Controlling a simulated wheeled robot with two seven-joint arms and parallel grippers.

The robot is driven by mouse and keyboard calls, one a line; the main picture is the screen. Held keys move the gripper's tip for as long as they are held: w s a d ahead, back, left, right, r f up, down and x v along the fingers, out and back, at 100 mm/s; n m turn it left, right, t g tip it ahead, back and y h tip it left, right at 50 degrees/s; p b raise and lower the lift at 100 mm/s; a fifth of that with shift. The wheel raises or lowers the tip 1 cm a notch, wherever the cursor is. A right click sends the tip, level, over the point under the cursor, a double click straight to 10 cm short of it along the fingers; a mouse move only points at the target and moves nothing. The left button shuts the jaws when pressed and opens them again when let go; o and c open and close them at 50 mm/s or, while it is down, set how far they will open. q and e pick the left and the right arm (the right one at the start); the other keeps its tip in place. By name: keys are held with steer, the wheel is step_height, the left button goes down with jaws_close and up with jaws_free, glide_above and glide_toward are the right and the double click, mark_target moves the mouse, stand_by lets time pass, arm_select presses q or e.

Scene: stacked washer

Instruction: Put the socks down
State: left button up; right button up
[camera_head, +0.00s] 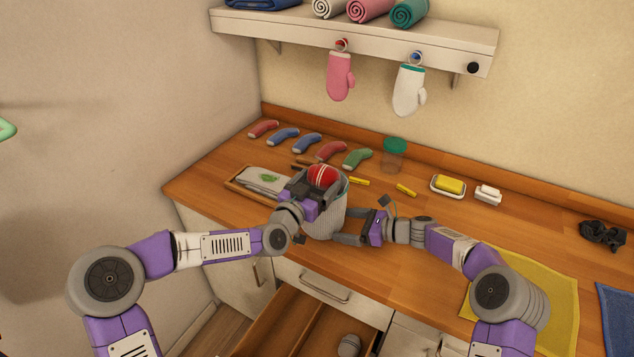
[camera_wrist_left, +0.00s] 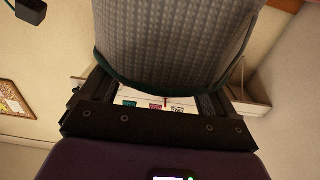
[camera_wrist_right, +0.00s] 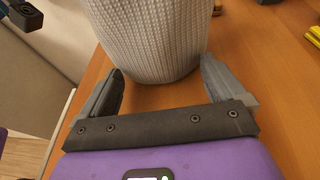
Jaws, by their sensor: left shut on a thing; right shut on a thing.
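A grey woven basket (camera_head: 325,222) is at the front part of the wooden counter, with a red striped ball-like bundle (camera_head: 323,176) in its top. My left gripper (camera_head: 300,192) is shut on the basket at its upper left; the left wrist view shows its grey wall and dark green rim (camera_wrist_left: 175,45) close up. My right gripper (camera_head: 358,228) is shut on the basket from the right, and the right wrist view shows the pale woven wall (camera_wrist_right: 155,40) between the fingers. Sock-shaped items in red, blue and green (camera_head: 330,151) lie in a row along the counter's back left. Whether the basket touches the counter is unclear.
An open drawer (camera_head: 300,318) below holds a grey rounded item (camera_head: 349,345). A jar with a green lid (camera_head: 394,154), a yellow sponge on a dish (camera_head: 448,187) and a yellow cloth (camera_head: 535,300) are on the counter. A shelf (camera_head: 360,38) with hanging mitts is above.

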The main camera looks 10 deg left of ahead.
arm_select(q)
steer(key=o, duration=0.8)
steer(key=shift+c, duration=0.2)
step_height(320, 180, up, 7)
stand_by(0.4)
